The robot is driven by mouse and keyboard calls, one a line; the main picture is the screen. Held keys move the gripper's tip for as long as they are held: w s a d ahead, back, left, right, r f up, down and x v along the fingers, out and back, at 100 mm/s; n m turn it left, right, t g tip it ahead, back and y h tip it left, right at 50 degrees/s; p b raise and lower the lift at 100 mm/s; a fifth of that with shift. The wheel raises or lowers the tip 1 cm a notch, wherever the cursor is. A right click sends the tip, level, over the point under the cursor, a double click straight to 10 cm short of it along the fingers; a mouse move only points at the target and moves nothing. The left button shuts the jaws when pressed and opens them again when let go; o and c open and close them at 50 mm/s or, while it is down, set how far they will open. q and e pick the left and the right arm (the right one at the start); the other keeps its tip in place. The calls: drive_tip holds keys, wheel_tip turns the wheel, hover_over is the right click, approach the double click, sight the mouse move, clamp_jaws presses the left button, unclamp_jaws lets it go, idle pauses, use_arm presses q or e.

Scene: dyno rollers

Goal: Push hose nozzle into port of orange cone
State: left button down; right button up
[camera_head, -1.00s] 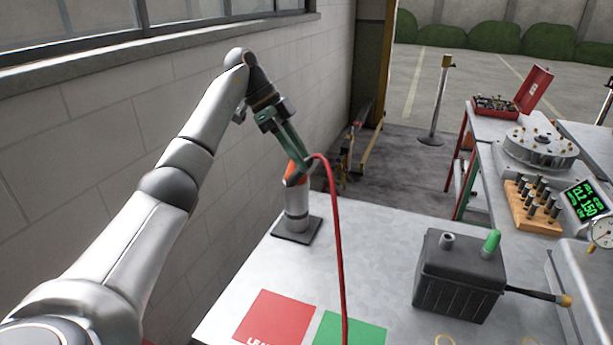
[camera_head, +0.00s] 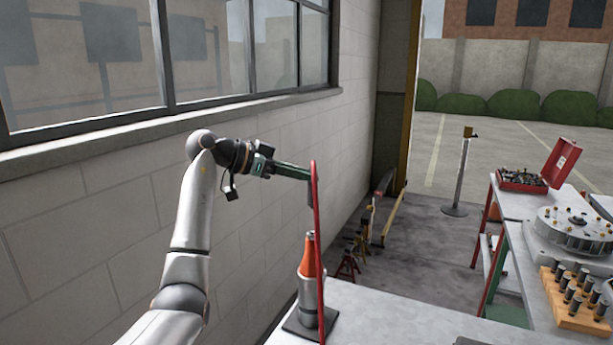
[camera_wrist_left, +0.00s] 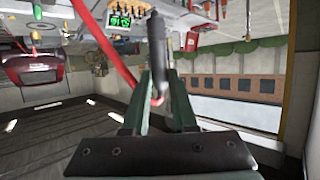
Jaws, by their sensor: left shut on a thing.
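The orange cone (camera_head: 307,257) stands upright on a grey cylinder with a dark square foot, near the far left corner of the table. A port on it cannot be made out. My left gripper (camera_head: 306,175) is above the cone, pointing right and roughly level. It is shut on the hose nozzle (camera_head: 310,196), a dark piece that hangs below the fingers, apart from the cone top. The red hose (camera_head: 319,250) loops over the fingertips and runs down in front of the cone. In the left wrist view the dark nozzle (camera_wrist_left: 157,45) sits between the green fingers. My right gripper is not in view.
A block wall (camera_head: 80,215) with a window runs along the left. On the right, a bench carries a red toolbox (camera_head: 523,180), a round metal device (camera_head: 578,232) and a wooden rack (camera_head: 575,302). Red stands (camera_head: 350,265) are on the floor behind the cone. Air around the gripper is free.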

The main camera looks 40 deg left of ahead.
use_arm(q)
drive_tip(key=shift+f, duration=2.7)
drive_tip(key=shift+f, duration=0.9)
drive_tip(key=c, duration=0.6)
unclamp_jaws()
drive_tip(key=shift+s, duration=0.1)
drive_tip(key=shift+b+v, duration=1.55)
drive_tip(key=shift+v, duration=4.7)
